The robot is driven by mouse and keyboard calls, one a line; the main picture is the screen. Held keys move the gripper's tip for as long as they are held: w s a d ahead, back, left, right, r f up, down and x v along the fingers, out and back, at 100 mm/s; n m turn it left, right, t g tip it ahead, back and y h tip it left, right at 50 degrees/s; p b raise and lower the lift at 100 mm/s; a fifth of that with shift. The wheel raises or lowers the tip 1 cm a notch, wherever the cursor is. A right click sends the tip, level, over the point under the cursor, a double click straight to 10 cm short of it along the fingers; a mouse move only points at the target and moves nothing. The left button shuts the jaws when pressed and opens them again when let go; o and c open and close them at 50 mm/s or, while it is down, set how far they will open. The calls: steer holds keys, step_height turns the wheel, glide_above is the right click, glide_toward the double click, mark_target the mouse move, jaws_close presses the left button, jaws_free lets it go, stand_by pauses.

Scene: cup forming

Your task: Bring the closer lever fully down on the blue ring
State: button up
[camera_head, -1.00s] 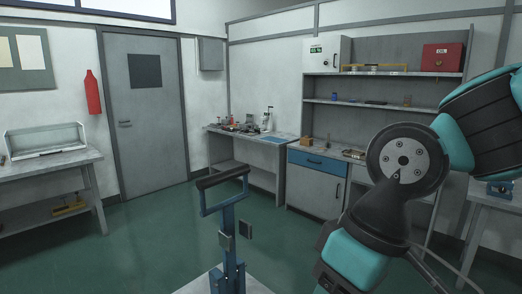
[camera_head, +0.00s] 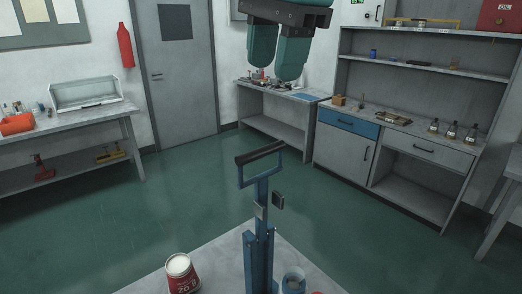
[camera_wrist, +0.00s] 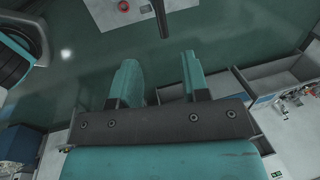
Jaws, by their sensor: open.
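The closer lever (camera_head: 262,154) stands raised on its blue post in the head view, with a dark grip bar across its top. A bluish ring-like piece (camera_head: 293,281) sits low beside the post, partly cut off by the picture's bottom edge; I cannot tell surely that it is the blue ring. My gripper (camera_head: 276,72) hangs above the lever in the picture, apart from it, with its teal fingers spread and nothing between them. In the wrist view my gripper (camera_wrist: 160,75) is open and empty. A dark bar, seemingly the lever's grip (camera_wrist: 162,18), shows past the fingertips.
A red can (camera_head: 182,275) with a pale top stands left of the post on a grey tabletop (camera_head: 225,262). Benches line the walls, with a shelf unit (camera_head: 400,85) at the right. Green floor (camera_head: 185,205) is open around the stand.

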mark_target(261, 149)
steer(key=f, duration=0.4)
steer(key=w+a+f+p, duration=0.1)
steer(key=f, duration=0.3)
steer(key=w+f+p, duration=0.1)
steer(key=f, duration=0.3)
steer(key=shift+a+f, duration=0.2)
steer(key=shift+a, duration=0.05)
jaws_close()
